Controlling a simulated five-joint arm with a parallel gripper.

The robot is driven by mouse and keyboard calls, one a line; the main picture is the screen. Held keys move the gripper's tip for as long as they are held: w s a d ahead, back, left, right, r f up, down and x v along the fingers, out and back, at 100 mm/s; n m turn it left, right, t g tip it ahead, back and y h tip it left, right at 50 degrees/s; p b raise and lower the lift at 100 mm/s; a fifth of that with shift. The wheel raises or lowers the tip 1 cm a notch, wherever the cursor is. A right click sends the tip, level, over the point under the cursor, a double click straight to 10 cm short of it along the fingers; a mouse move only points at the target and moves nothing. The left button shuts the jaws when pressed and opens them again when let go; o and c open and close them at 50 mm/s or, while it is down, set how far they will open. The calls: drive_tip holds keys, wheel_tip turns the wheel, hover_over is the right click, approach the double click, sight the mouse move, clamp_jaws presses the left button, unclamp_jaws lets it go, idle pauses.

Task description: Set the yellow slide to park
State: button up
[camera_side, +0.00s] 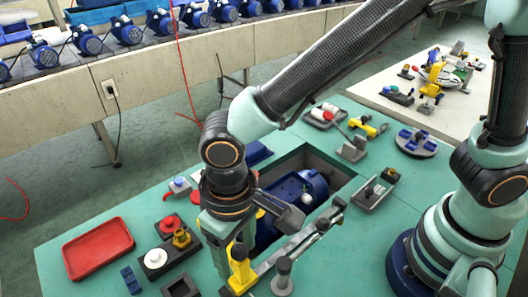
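My gripper (245,228) points down just above and behind this piece, over the left side of the bench opening. Its fingertips are partly hidden and blend with the parts below, so I cannot tell whether they are apart or touch anything.
A blue motor (295,200) lies in the bench opening under my arm. A red tray (97,248) sits at left, near a white round part (155,259) and a brass fitting (181,238). Another yellow part (366,126) stands at the back. Grey knobs and bars crowd the front.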

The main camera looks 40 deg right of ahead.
wheel_tip(320, 180, up, 12)
idle(0.7)
drive_tip(key=shift+d, duration=0.15)
drive_tip(key=w+d+r+m+t, duration=0.1)
drive_tip(key=w+d+t, duration=0.1)
drive_tip(key=d, duration=1.2)
drive_tip(key=w+d+r+m+t, duration=0.1)
drive_tip(key=w+d+m+t, duration=0.1)
drive_tip(key=d, duration=1.3)
drive_tip(key=shift+w+t, duration=0.45)
drive_tip(key=shift+t, duration=0.35)
